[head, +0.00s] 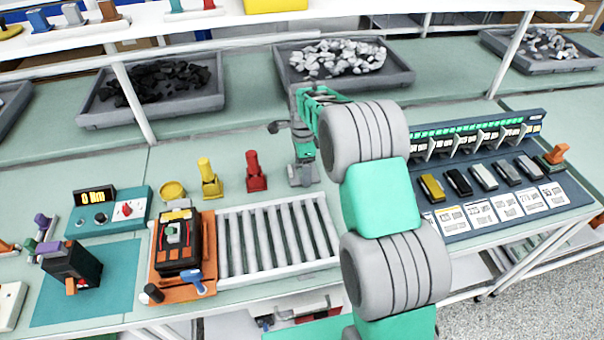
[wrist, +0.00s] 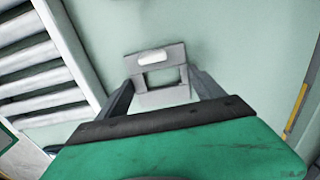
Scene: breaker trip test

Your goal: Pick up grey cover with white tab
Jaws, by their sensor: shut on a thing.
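The grey cover (wrist: 163,97) is a small flat frame with a square opening and a white tab (wrist: 155,57) on its far part. In the wrist view, my gripper (wrist: 159,83) has one finger at each side of the cover and is shut on it. I cannot tell whether the cover touches the bench.
The roller tray (head: 279,237) lies close on the left. Red (head: 256,175) and yellow (head: 210,182) pieces stand behind it. An orange tray with a black device (head: 178,243) is further left. A dark breaker panel (head: 480,180) stands right. Bins line the back.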

